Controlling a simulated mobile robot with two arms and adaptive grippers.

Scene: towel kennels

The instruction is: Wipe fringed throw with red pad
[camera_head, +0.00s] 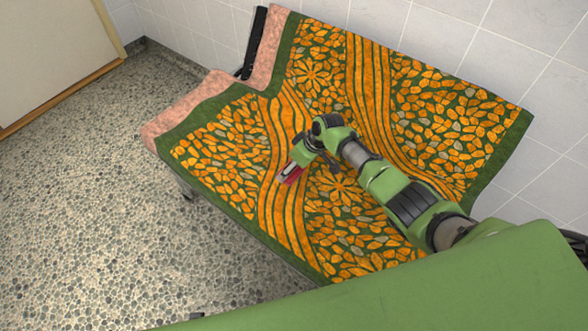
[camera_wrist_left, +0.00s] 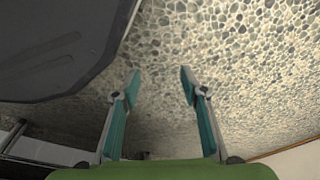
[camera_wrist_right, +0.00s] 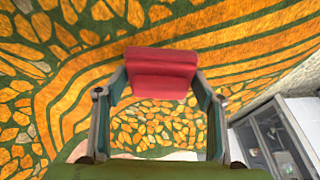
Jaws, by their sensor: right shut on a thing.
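The throw (camera_head: 320,75) is orange and green with leaf patterns and wavy stripes; it is draped over the seat and back of a pink bench. No fringe is clear to me at its edges. My right gripper (camera_head: 290,171) is shut on the red pad (camera_wrist_right: 162,74) and holds it low over the seat part of the throw, near the wavy stripes. I cannot tell whether the pad touches the cloth. In the right wrist view the pad sits between both fingers. My left gripper (camera_wrist_left: 187,83) is open and empty above the speckled floor, outside the head view.
The pink bench (camera_head: 205,88) shows at the throw's left edge and stands against a tiled wall (camera_head: 440,28). Open pebbled floor (camera_head: 85,215) lies to the left. A pale door (camera_head: 45,55) is at the upper left. Metal-framed glass (camera_wrist_right: 280,135) shows at right in the right wrist view.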

